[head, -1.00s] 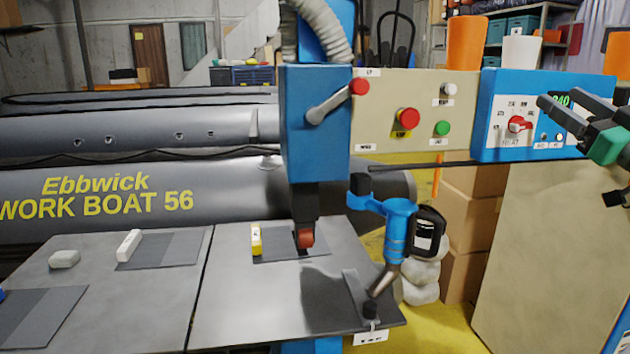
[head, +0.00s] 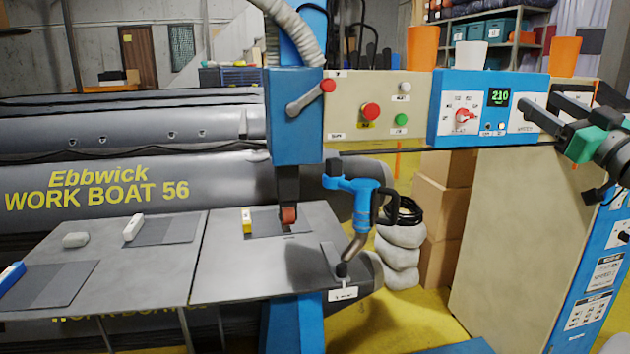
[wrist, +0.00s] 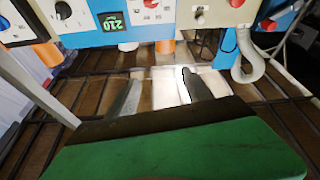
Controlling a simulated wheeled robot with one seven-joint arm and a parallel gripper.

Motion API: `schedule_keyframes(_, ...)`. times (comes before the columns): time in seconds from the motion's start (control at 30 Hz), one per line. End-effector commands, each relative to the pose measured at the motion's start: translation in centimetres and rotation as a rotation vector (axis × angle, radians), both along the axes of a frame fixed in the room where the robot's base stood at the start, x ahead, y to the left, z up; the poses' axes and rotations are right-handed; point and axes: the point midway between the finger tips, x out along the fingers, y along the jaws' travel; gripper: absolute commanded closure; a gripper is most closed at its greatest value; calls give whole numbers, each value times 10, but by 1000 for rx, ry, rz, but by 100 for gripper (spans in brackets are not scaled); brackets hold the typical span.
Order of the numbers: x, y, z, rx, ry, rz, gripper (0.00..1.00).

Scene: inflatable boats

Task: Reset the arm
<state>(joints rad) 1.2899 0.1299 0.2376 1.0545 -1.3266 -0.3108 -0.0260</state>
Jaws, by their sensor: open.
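My gripper (head: 536,101) is at the right of the head view, in front of the blue control box (head: 447,108) with its red knob and green display. Its two dark fingers point left and stand apart, with nothing between them. In the wrist view my gripper (wrist: 160,88) also shows two separate fingers beyond the green housing. The control panels show upside down along the top of that view. Part of my arm is cut off by the right edge of the head view.
A welding machine stands over a grey worktable (head: 240,285) carrying small blocks and dark patches. Cups (head: 470,55) stand on the machine top. A grey boat (head: 100,190) lies behind. Yellow floor shows in front.

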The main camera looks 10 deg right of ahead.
Motion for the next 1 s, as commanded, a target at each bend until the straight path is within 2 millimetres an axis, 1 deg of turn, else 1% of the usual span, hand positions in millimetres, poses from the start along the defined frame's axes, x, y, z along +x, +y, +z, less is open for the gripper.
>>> schedule_keyframes(0.03, 10, 8, 0, 9, 18, 7, 41)
schedule_keyframes(0.17, 34, 23, -7, 33, 73, 4, 41)
schedule_keyframes(0.27, 55, 37, -15, 57, 130, -2, 41)
schedule_keyframes(0.37, 78, 59, -29, 85, 210, -7, 41)
schedule_keyframes(0.47, 99, 88, -49, 116, 312, -13, 41)
schedule_keyframes(0.57, 116, 126, -78, 150, 444, -17, 41)
schedule_keyframes(0.6, 120, 146, -93, 162, 510, -19, 41)
schedule_keyframes(0.67, 120, 180, -118, 179, 623, -21, 41)
schedule_keyframes(0.7, 116, 205, -140, 189, 710, -21, 41)
schedule_keyframes(0.77, 100, 243, -174, 197, 850, -27, 41)
schedule_keyframes(0.8, 85, 265, -197, 198, 942, -31, 41)
schedule_keyframes(0.83, 71, 281, -214, 196, 1010, -36, 41)
schedule_keyframes(0.87, 56, 295, -230, 193, 1077, -41, 41)
schedule_keyframes(0.9, 32, 313, -251, 185, 1167, -50, 41)
schedule_keyframes(0.97, -6, 334, -280, 169, 1295, -65, 41)
schedule_keyframes(1.0, -31, 344, -297, 155, 1373, -78, 41)
